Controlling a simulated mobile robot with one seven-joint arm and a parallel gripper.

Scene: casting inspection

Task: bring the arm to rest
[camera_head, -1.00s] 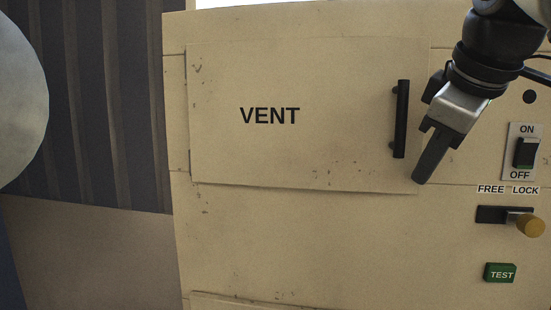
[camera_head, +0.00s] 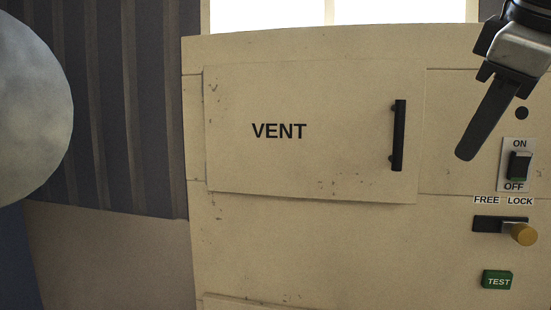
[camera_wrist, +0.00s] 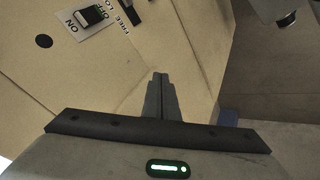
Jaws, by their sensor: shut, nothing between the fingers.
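My gripper (camera_head: 466,155) is at the upper right of the head view, in front of the beige cabinet (camera_head: 300,245). Its dark fingers are shut together with nothing between them and point down and to the left. They are apart from the black door handle (camera_head: 398,135), to its right. In the wrist view my gripper (camera_wrist: 160,76) shows its two fingers side by side, with the cabinet face beyond them.
The closed VENT door (camera_head: 300,165) is left of the handle. An ON/OFF switch (camera_head: 520,165), a FREE/LOCK slider with yellow knob (camera_head: 523,235) and a green TEST button (camera_head: 497,280) line the right side. A grey rounded object (camera_head: 30,110) is at far left.

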